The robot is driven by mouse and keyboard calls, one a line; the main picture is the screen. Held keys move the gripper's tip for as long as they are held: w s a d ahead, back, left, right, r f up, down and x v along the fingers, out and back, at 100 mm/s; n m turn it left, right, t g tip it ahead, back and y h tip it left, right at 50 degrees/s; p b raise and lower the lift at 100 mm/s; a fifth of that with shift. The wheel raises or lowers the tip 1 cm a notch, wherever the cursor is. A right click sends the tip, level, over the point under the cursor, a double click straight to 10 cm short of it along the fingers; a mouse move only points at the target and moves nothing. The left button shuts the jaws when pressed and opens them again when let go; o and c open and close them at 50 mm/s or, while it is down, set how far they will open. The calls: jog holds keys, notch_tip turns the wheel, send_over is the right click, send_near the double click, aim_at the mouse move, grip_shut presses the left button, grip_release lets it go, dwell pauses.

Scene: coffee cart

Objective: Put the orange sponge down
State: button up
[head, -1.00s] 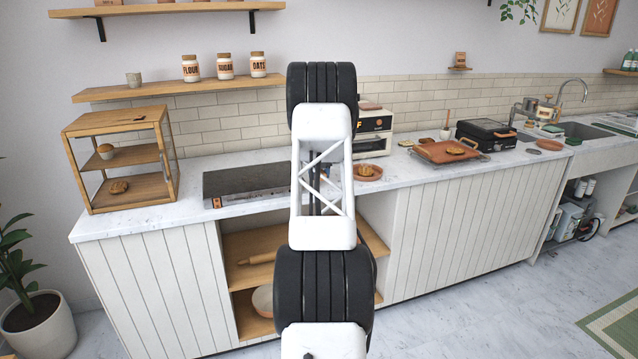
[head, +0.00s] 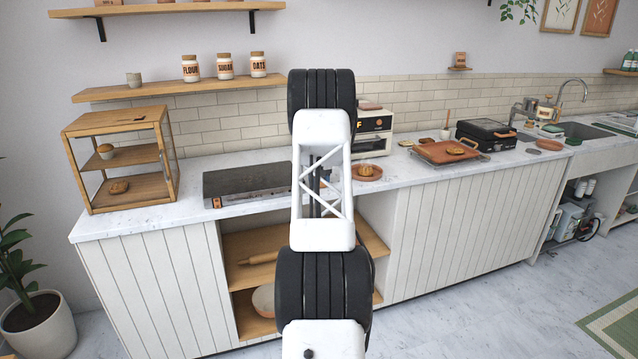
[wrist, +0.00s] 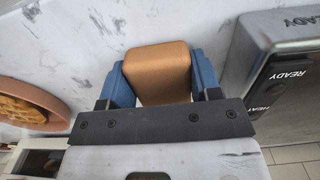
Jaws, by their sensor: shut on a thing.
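The orange sponge (wrist: 158,62) is a soft-edged orange-brown block between the two blue fingers of my gripper (wrist: 158,85) in the wrist view. My gripper is shut on it, with a finger against each side. The pale marbled counter (wrist: 80,40) lies beyond the sponge. I cannot tell whether the sponge touches the counter.
In the wrist view a grey appliance (wrist: 275,65) marked READY is close on the right. A terracotta plate (wrist: 52,103) with a baked item is on the left. Bare counter lies between them. The head view shows the grey appliance (head: 245,180) and the plate (head: 367,178).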

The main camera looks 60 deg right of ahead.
jog(key=shift+f, duration=0.15)
jog(key=o, duration=1)
jog(key=shift+c, duration=0.2)
notch_tip(320, 180, up, 12)
dwell(0.9)
jog(key=shift+a+r, duration=0.1)
jog(key=shift+r, duration=0.1)
